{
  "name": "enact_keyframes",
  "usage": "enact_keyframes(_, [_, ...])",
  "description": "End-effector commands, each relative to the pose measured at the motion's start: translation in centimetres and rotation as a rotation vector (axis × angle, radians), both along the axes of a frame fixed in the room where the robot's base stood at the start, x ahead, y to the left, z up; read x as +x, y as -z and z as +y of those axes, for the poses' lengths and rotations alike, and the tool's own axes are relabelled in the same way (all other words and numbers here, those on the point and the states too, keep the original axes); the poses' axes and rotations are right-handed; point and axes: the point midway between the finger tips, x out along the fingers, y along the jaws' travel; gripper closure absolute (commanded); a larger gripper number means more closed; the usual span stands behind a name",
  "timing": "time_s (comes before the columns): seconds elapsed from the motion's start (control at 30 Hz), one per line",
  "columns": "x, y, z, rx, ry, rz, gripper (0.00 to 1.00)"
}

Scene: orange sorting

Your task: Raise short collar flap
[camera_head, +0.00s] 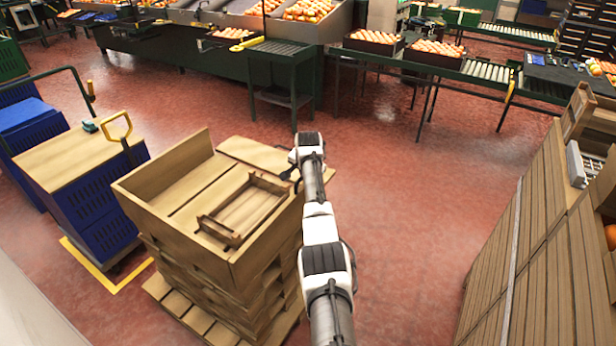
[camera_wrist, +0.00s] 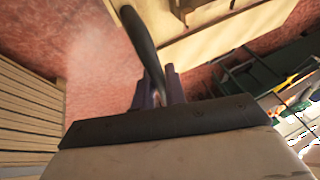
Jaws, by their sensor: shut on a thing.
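A stack of wooden collars (camera_head: 146,222) stands on a pallet, with upright boards at its left and front. A short board, which looks like the short collar flap (camera_head: 262,154), lies lowered at the back right. My gripper (camera_head: 291,174) is beside its right end; the arm hides part of that corner. In the wrist view my gripper (camera_wrist: 161,85) has its purple-grey fingers closed around a dark curved rod (camera_wrist: 143,38). A wooden edge (camera_wrist: 215,30) shows beyond the rod, apart from the fingers. I cannot tell whether the rod touches the wood.
A smaller wooden frame (camera_head: 205,226) lies inside the top collar. Blue crates with a wooden top (camera_head: 70,158) stand at left. A slatted wooden wall (camera_head: 545,245) stands at right. Red floor between is clear; roller conveyors with orange trays run behind.

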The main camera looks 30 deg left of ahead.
Motion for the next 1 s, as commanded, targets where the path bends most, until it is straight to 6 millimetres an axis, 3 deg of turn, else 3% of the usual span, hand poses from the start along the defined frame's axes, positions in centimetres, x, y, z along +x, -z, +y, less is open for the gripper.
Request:
enact_keyframes(0.33, [-0.1,-0.1,0.4,0.007,-0.003,-0.002,1.0])
enact_keyframes(0.37, [-0.1,-0.1,0.4,0.008,-0.003,-0.002,0.86])
enact_keyframes(0.53, [-0.1,-0.1,0.3,0.006,-0.003,-0.001,0.66])
enact_keyframes(0.83, [-0.1,-0.2,0.2,0.005,-0.002,-0.001,0.66])
enact_keyframes(1.0, [-0.5,-1.2,-0.1,0.006,-0.002,-0.002,0.66])
